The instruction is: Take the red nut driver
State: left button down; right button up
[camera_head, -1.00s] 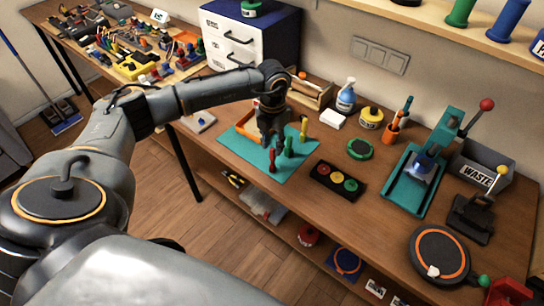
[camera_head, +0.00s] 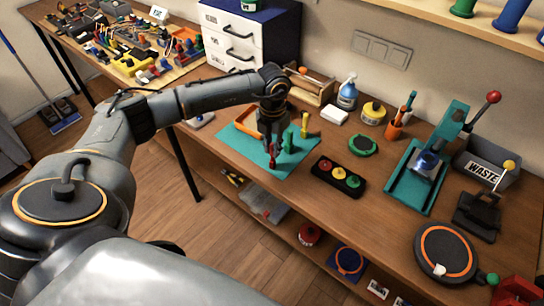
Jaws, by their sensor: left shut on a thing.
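The red nut driver (camera_head: 272,160) stands upright on the teal mat (camera_head: 246,158) on the workbench. My left gripper (camera_head: 272,148) points down from above and is shut on it. The gripper's fingers hide its upper part. A green driver (camera_head: 290,143) stands just to the right of the gripper, and a yellow driver (camera_head: 304,125) stands a little behind that. My right gripper is not in view.
An orange tray (camera_head: 243,120) lies at the mat's back left. A black block with red, yellow and green buttons (camera_head: 339,178) lies right of the mat. A wooden toolbox (camera_head: 310,90) is behind. Bare bench lies along the front edge.

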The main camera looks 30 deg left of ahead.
pick_arm(q)
jog(key=shift+r, duration=0.1)
dwell(0.3)
jog(key=shift+r+p, duration=2.75)
jog(key=shift+r, duration=1.7)
jog(key=shift+f, duration=0.1)
